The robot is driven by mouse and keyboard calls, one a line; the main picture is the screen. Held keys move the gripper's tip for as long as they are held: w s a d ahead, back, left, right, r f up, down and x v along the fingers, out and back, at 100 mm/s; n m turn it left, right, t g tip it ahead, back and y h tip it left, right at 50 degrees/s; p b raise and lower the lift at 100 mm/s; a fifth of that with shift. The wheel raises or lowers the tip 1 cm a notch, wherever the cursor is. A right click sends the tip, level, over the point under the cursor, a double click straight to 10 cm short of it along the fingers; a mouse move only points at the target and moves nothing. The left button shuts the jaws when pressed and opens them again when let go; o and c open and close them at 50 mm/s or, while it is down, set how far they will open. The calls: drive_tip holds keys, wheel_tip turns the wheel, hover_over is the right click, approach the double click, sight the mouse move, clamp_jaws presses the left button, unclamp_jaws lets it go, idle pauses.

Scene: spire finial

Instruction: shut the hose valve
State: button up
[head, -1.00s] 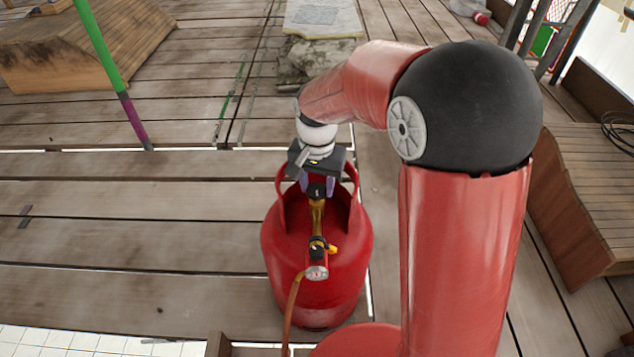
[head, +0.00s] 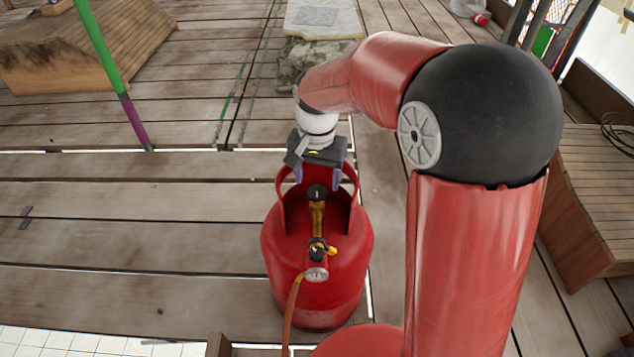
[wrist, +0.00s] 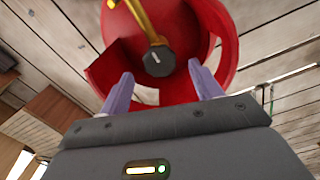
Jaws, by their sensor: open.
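A red gas cylinder (head: 330,290) stands upright on the deck. A black round knob (head: 317,192) with a white mark sits at its top, inside the red collar. It also shows in the wrist view (wrist: 159,61). A brass fitting (head: 317,217) runs from the knob toward the camera to a small yellow lever (head: 332,251), a round gauge (head: 316,274) and an orange hose (head: 292,310). My gripper (head: 317,180) is open and empty behind the knob. In the wrist view its purple fingers (wrist: 160,73) are spread either side of the knob, apart from it. The yellow lever is not visible there.
The cylinder's red collar (head: 353,180) rises close around the knob and near my fingers. A green and purple pole (head: 110,75) stands at the left. A wooden bench (head: 590,190) is at the right. The planks left of the cylinder are clear.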

sight(319, 191)
drive_tip(key=shift+r, duration=2.4)
drive_tip(key=shift+s+d+r, duration=0.1)
drive_tip(key=shift+d+r, duration=0.05)
drive_tip(key=s+d+r+n+t, duration=0.1)
drive_tip(key=s+d+r+t, duration=0.1)
drive_tip(key=s+d, duration=0.4)
drive_tip(key=s+d+r+n+t, duration=0.2)
drive_tip(key=s+d, duration=0.5)
drive_tip(key=s, duration=0.7)
drive_tip(key=shift+d+r+n+t, duration=0.3)
drive_tip(key=shift+r+t, duration=0.35)
drive_tip(key=shift+t, duration=0.15)
